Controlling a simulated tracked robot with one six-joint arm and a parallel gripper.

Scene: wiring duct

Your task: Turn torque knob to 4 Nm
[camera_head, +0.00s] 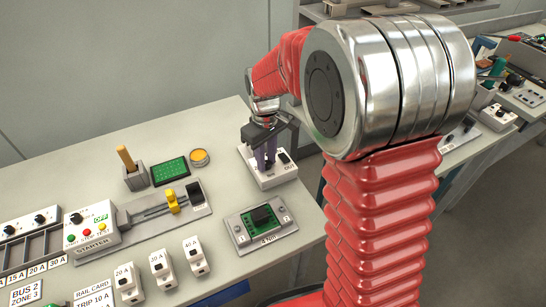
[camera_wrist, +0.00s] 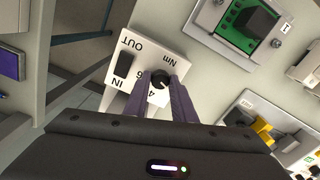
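The torque knob (camera_wrist: 161,80) is small, black and round, on a sloped white box (camera_wrist: 146,60) marked Nm, OUT, 4 and 6. A black block sits by OUT. The white box also shows in the head view (camera_head: 277,179) near the bench's far right edge. My gripper (camera_wrist: 160,78) points down at the box, with one purple finger on each side of the knob. The fingers look very close to the knob, but I cannot tell whether they press on it. They hide part of the dial marks, and the knob's pointer setting is not readable.
A grey plate labelled 4 Nm (camera_head: 286,234) with a green board stands in front of the box. A yellow-handled slider (camera_head: 173,203), a green panel (camera_head: 170,171) and a starter box (camera_head: 91,229) lie to the left. The bench edge is close on the right.

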